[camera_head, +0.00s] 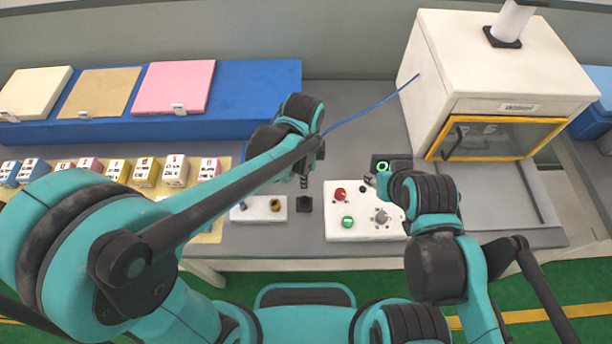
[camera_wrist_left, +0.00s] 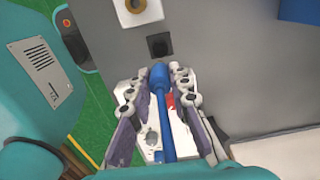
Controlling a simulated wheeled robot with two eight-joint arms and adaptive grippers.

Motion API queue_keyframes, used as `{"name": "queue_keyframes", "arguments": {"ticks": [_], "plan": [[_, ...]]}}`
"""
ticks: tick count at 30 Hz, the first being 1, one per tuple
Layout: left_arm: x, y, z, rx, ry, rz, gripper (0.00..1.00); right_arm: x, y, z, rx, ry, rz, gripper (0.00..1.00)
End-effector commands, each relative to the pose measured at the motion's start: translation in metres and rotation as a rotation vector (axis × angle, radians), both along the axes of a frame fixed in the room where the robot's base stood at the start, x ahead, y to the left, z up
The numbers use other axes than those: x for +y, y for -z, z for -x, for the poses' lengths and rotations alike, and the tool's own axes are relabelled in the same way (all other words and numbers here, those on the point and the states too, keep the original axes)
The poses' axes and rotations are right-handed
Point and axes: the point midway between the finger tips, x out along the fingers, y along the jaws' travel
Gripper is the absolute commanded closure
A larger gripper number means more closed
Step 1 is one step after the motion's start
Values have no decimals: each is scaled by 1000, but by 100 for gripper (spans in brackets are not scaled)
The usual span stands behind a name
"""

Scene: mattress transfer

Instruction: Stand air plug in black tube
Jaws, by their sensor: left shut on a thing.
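My left gripper (camera_head: 304,178) points down over the bench and is shut on the blue air plug. In the left wrist view the blue air plug (camera_wrist_left: 162,105) lies between the two fingers (camera_wrist_left: 157,82), with its blunt end towards the black tube. The black tube (camera_head: 304,204) is a small dark square-based piece on the grey bench, just below my left gripper in the head view. It also shows in the left wrist view (camera_wrist_left: 159,45), ahead of the plug and apart from it in the picture. My right arm stands over the right of the panel; its fingers are not clear.
A white block (camera_head: 245,213) with blue and brass fittings lies left of the tube. A white panel (camera_head: 335,228) with red and green buttons lies right of it. A blue hose (camera_head: 372,108) runs from the white cabinet (camera_head: 500,62) towards my left gripper.

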Motion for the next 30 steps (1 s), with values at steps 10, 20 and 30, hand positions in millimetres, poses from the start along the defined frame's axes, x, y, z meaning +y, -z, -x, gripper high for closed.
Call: {"name": "queue_keyframes", "arguments": {"ticks": [10, 20, 30], "plan": [[0, 10, 0, 0, 0, 0, 100, 0, 9, 0, 0, 0, 0, 60], [0, 42, 0, 0, 0, 0, 100, 0, 35, 0, 0, 0, 0, 60], [0, 59, 0, 0, 0, 0, 100, 0, 49, 0, 0, 0, 0, 60]]}}
